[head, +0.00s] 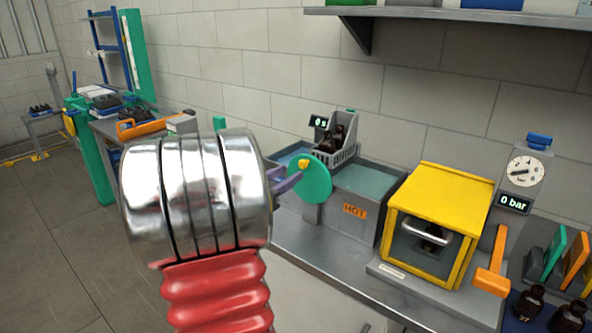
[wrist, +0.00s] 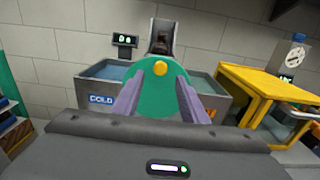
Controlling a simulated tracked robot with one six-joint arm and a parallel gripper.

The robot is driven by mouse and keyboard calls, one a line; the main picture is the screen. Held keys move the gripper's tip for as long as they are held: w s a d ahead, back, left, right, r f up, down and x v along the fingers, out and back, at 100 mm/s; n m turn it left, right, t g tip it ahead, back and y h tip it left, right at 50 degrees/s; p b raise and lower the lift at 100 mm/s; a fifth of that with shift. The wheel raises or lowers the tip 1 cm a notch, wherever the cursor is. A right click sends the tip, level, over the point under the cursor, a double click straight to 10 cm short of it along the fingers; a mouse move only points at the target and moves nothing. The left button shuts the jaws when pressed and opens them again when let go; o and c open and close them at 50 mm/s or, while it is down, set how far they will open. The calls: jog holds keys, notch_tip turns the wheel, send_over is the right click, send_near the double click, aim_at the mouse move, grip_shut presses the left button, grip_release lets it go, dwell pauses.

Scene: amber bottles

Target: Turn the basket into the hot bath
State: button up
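A grey basket (head: 346,154) with dark amber bottles (head: 337,138) sits up behind a green disc (head: 318,184), between the two baths. The disc bears a yellow knob (head: 303,164) near its rim. The hot bath (head: 366,180), labelled HOT, is right of the disc. The cold bath (wrist: 100,70), labelled COLD, is left of it in the wrist view. My gripper (wrist: 160,78) is open, its purple fingers spread either side of the yellow knob (wrist: 160,68), with a gap on both sides. Whether the fingertips reach the knob's depth I cannot tell.
A yellow-framed chamber (head: 440,210) stands right of the hot bath, with an orange handle (head: 491,275) and a pressure gauge (head: 524,172) beyond. A small display (head: 320,122) reads 0 s. A shelf (head: 450,14) hangs above. Loose bottles (head: 528,303) stand at lower right.

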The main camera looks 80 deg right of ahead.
aim_at(301, 166)
jog(key=shift+x, duration=2.5)
jog(key=shift+c, duration=0.4)
grip_shut()
